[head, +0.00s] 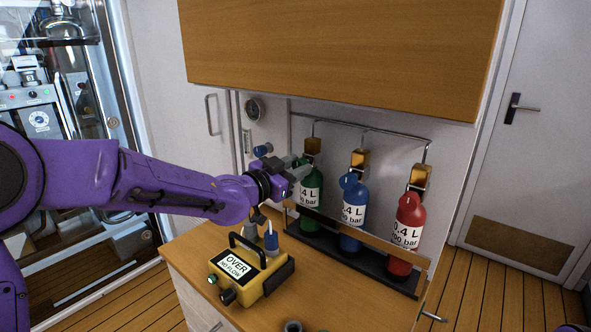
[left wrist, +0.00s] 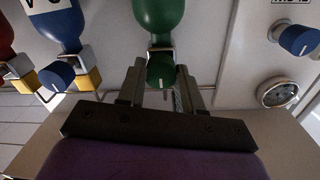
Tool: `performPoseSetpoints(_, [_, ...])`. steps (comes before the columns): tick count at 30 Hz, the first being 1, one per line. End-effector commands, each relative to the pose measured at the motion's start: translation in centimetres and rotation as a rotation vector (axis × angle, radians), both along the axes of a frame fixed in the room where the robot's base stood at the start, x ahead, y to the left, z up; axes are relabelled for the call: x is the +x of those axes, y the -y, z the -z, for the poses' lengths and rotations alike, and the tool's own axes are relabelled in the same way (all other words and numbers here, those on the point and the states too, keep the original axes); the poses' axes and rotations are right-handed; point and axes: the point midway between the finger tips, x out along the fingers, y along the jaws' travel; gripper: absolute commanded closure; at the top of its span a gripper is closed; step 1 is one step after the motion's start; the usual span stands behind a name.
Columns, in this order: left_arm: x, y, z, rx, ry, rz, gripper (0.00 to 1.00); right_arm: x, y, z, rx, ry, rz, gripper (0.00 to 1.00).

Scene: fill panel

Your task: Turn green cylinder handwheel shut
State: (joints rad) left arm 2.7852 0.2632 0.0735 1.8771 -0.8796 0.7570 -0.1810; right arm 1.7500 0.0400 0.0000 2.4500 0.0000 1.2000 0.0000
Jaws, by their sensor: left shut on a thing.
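The green cylinder (head: 309,192) stands at the left end of the rack; it also shows upside down at the top of the left wrist view (left wrist: 158,16). Its green handwheel (left wrist: 160,74) with a white mark sits between the two fingers of my left gripper (left wrist: 160,84). In the head view my left gripper (head: 299,172) reaches the cylinder's neck from the left and hides the handwheel. The left gripper is shut on the handwheel. My right gripper is not in view.
A blue cylinder (head: 353,208) and a red cylinder (head: 407,232) stand to the right, with their own handwheels. A yellow meter (head: 247,275) sits on the counter (head: 345,300) below my arm. A gauge (left wrist: 278,92) and a blue wall knob (left wrist: 299,40) are nearby. A wooden cupboard (head: 340,50) hangs above.

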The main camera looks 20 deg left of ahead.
Motion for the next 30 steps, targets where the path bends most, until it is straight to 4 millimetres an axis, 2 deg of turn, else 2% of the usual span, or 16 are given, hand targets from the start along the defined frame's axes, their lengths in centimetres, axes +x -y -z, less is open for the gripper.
performPoseSetpoints(1, [-0.1,0.0,0.6,0.011,-0.008,0.0,0.96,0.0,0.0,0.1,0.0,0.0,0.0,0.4])
performPoseSetpoints(14, [-0.1,0.0,0.5,0.021,-0.004,0.001,0.96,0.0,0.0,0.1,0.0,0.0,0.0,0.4])
performPoseSetpoints(15, [-0.1,0.0,0.5,0.021,-0.004,0.001,0.62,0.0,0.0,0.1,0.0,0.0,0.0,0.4])
performPoseSetpoints(17, [-0.1,0.0,0.5,0.021,-0.004,0.0,0.42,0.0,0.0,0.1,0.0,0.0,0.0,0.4])
performPoseSetpoints(26, [-0.1,0.0,0.2,0.016,0.002,0.0,0.4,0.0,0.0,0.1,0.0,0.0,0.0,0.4])
performPoseSetpoints(30, [-1.6,-0.7,0.1,0.015,0.005,-0.001,0.4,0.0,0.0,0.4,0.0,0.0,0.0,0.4])
